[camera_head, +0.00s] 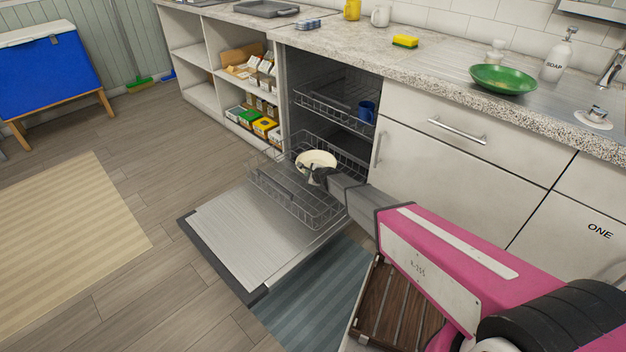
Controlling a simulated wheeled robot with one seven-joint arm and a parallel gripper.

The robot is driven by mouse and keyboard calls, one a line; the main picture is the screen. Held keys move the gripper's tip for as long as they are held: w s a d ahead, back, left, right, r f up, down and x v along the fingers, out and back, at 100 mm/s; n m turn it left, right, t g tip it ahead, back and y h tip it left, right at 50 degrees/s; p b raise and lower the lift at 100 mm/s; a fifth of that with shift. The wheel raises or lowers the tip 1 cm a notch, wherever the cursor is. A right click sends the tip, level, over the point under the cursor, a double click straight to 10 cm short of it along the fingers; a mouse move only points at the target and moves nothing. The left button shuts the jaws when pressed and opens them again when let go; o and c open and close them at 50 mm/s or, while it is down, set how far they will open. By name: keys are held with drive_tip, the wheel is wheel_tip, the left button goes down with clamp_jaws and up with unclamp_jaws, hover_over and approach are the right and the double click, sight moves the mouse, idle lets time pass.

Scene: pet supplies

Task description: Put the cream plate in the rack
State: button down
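The cream plate (316,158) is at the end of my arm, above the pulled-out lower dishwasher rack (283,197). It is tilted, with its face partly towards the camera. My gripper (311,175) is at the plate's near rim and appears shut on it; the fingertips are small and partly hidden. I cannot tell whether the plate touches the rack wires. The part of the lower rack that shows holds no other dish.
The dishwasher door (252,238) lies open near the floor. The upper rack (335,108) holds a blue mug (366,110). A green bowl (503,79), soap bottle (558,58) and sponge (405,41) stand on the counter. Open shelves are left of the dishwasher.

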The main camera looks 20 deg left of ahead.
sight(310, 196)
wheel_tip(310, 196, down, 11)
drive_tip(key=shift+d+r, duration=0.1)
drive_tip(key=shift+r, duration=0.05)
idle(0.4)
drive_tip(key=c, duration=1.3)
unclamp_jaws()
drive_tip(key=shift+c, duration=0.2)
drive_tip(key=shift+v, duration=3.75)
